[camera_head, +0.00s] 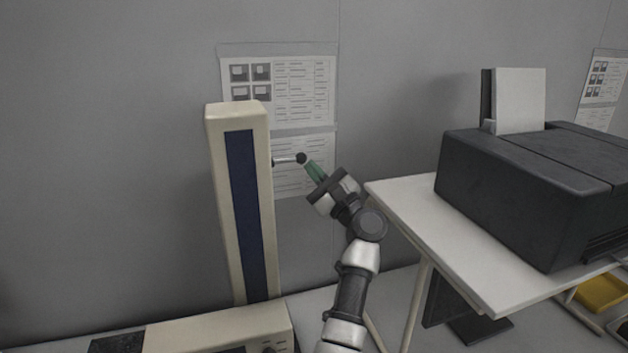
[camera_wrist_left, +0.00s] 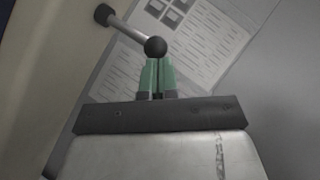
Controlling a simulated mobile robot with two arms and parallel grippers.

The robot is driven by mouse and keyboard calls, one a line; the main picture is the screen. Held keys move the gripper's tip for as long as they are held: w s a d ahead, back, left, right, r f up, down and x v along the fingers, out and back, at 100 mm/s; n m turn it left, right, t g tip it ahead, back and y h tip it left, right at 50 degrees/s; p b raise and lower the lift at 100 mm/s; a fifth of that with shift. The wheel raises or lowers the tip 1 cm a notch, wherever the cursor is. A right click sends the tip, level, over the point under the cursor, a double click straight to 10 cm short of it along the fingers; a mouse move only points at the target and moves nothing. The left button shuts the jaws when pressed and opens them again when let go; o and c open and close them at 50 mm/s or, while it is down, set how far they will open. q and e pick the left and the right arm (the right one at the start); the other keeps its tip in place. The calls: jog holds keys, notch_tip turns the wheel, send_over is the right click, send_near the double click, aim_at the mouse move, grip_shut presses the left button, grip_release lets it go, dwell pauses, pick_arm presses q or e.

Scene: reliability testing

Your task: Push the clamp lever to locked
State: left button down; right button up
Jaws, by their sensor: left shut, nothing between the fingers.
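The clamp lever (camera_head: 287,160) is a short metal rod with a black ball knob (camera_head: 301,158), standing out to the right from the side of the tall cream column (camera_head: 216,200). In the left wrist view the lever rod (camera_wrist_left: 126,31) runs from a dark pivot to the ball knob (camera_wrist_left: 155,47). My left gripper (camera_head: 310,164) has green fingers and is shut and empty. Its fingertips (camera_wrist_left: 156,62) are right at the knob; whether they touch it I cannot tell. My right gripper is not in view.
A white table (camera_head: 400,205) with a black printer (camera_head: 520,190) stands at the right. Printed sheets (camera_head: 305,90) hang on the grey wall behind the column. The column rises from a cream base (camera_head: 220,330) with a knob. A yellow tray (camera_head: 600,292) is at the lower right.

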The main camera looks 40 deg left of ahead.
pick_arm(q)
notch_tip(320, 180, up, 7)
jog(key=s+n+g+h+b, duration=0.1)
jog(key=n+g+h+b, duration=0.3)
jog(key=n+b, duration=0.6)
jog(key=shift+a+r+n+h+b, duration=0.25)
jog(key=shift+h+b, duration=0.65)
jog(key=shift+b, duration=1.3)
jog(key=shift+s+f, duration=0.1)
jog(key=w+d+b, duration=0.2)
jog(key=d, duration=0.8)
jog(key=shift+d+f, duration=0.2)
jog(key=shift+d, duration=0.1)
